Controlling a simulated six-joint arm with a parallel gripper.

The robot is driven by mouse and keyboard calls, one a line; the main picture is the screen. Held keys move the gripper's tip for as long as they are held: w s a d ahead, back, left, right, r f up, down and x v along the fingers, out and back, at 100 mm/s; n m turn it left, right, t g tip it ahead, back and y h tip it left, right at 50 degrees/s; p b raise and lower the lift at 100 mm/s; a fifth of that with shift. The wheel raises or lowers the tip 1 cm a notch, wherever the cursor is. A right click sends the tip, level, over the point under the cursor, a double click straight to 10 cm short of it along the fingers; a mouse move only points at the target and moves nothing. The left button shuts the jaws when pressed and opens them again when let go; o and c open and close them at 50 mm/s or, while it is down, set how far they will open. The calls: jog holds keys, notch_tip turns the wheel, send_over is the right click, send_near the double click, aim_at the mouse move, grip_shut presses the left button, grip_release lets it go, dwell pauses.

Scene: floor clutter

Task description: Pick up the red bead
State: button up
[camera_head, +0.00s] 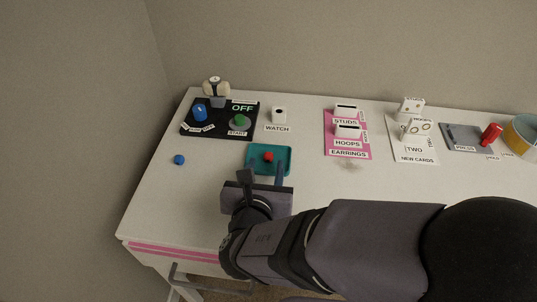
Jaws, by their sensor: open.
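A small red bead (268,157) lies in a shallow teal tray (287,152) on the white table. My gripper (264,174) is at the tray's near edge, on the near side of the bead. Its two fingers stand apart with a gap between them, and nothing shows held. The right finger overlaps the tray in this view; I cannot tell its height above the tray. My gripper's body hides the tray's near left corner and the table below it.
A blue bead (179,160) lies alone at the left. A pink earrings mat (347,148), a new-cards mat (413,152) and a grey press board (466,145) lie right. The front left table is clear.

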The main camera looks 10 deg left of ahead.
aim_at(268, 159)
jog(key=w+p, duration=0.1)
jog(key=p, duration=0.2)
jog(key=shift+r, duration=0.15)
jog(key=shift+f+p+x, duration=0.2)
jog(key=shift+p+x, duration=0.55)
jog(key=shift+x, duration=0.55)
jog(key=shift+s, duration=0.1)
grip_shut()
